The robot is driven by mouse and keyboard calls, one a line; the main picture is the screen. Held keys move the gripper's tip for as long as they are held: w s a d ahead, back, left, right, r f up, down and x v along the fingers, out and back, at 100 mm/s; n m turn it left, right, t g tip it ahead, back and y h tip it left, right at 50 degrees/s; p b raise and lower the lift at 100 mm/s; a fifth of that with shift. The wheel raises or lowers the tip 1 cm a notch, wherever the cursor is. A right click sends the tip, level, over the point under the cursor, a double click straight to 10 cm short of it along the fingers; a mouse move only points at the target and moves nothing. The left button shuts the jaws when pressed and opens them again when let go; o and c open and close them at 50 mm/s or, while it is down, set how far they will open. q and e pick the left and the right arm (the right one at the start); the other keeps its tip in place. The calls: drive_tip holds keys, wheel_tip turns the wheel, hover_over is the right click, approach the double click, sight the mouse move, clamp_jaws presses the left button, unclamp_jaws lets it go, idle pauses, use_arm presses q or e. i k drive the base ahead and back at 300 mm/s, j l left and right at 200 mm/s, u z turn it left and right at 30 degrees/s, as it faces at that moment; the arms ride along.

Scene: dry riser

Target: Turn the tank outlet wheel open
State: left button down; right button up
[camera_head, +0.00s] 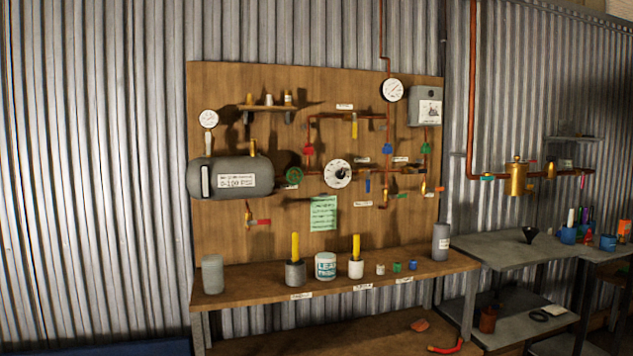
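The tank (233,178) is a grey horizontal cylinder on the left of the wooden panel, with a white pressure label on its front. A small green handwheel (294,175) sits on the pipe just right of the tank, and looks like the tank outlet wheel. How far it is turned cannot be told. A red-handled valve (258,221) hangs under the tank. Neither of my grippers shows in the head view.
A wooden bench (330,281) below the panel holds a grey can (212,274), a white tub (325,266), yellow-handled brushes or tools in pots, and a grey bottle (440,242). A grey side table (510,249) stands at right. The space before the wheel looks clear.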

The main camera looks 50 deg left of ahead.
sight(294, 176)
drive_tip(key=i+u, duration=0.15)
drive_tip(key=i, duration=0.55)
drive_tip(key=i+l+u, duration=0.2)
drive_tip(key=i, duration=0.45)
drive_tip(key=i+l+u, duration=0.1)
drive_tip(key=i+u, duration=0.4)
drive_tip(key=i, duration=0.85)
drive_tip(key=i+u, duration=0.1)
drive_tip(key=u, duration=1.35)
